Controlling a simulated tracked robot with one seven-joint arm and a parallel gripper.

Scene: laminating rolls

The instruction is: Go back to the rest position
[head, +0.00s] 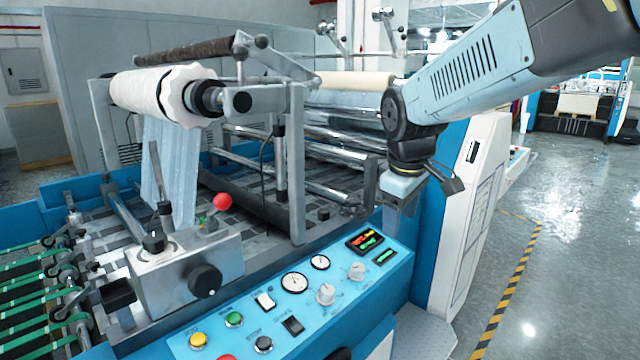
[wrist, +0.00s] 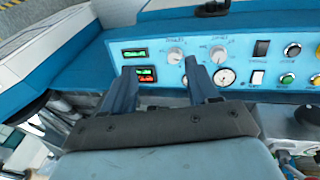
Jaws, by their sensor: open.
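My gripper (head: 402,205) hangs from my arm at the right of the laminating machine in the head view, fingers pointing down, above the right end of the blue control panel (head: 290,295). In the wrist view, the two fingers of my gripper (wrist: 160,82) stand apart with nothing between them. The control panel (wrist: 148,50) lies beyond them, with a green and a red display, knobs, gauges and buttons. I cannot tell how far the fingertips are from the panel.
A white film roll (head: 165,92) sits on the upper left bar. A red-knobbed lever (head: 221,201) stands by a metal box (head: 185,275). A white cabinet (head: 478,200) is right of the panel. Open floor (head: 570,230) lies beyond the yellow-black tape (head: 510,285).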

